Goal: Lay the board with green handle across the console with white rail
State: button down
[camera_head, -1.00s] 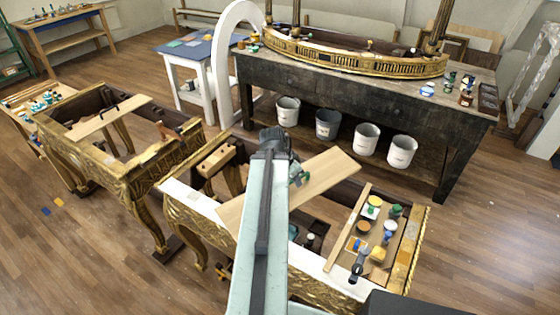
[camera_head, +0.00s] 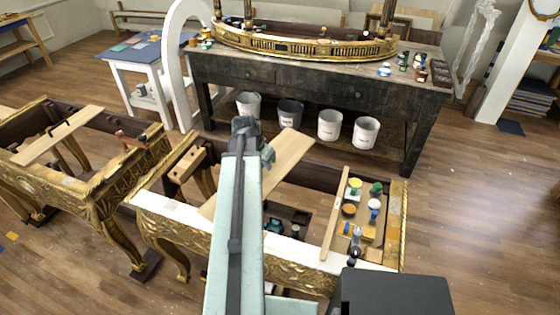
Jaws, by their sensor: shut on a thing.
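The board with green handle (camera_head: 289,158) is a pale plank, slanting over the open frame of the console with white rail (camera_head: 165,208). Its near end is over the white front rail, and its far end reaches the dark back rail. I cannot tell whether it touches either rail. The green handle (camera_head: 268,156) shows just right of my gripper (camera_head: 257,148). My gripper is shut on the board at this handle; its fingers are mostly hidden behind my arm. My arm also covers the middle of the board and part of the front rail.
A tray of jars (camera_head: 367,212) sits at the console's right end, with a wooden strip (camera_head: 336,215) beside it. A wooden block (camera_head: 187,163) lies at the left end. Another gilt console (camera_head: 95,190) stands left.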

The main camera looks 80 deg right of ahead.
aim_at(282, 158)
jog(key=s+d+f, duration=0.1)
jog(key=d, duration=0.1)
jog(key=s+d+f+n+b, duration=0.1)
jog(key=s+d, duration=0.1)
jog(key=d, duration=0.1)
jog(key=s+d+f+n+b, duration=0.1)
jog(key=d, duration=0.1)
jog(key=shift+s+d+f+t, duration=0.1)
jog(key=shift+s+d+t, duration=0.15)
jog(key=shift+s+t, duration=0.15)
jog(key=shift+s+d+n+h, duration=0.2)
jog(key=shift+s+n+h, duration=0.1)
jog(key=shift+h, duration=0.1)
notch_tip(282, 158, down, 11)
jog(key=b, duration=1.1)
jog(key=shift+f+b, duration=0.2)
jog(key=shift+b, duration=0.15)
jog(key=c, duration=0.5)
grip_release()
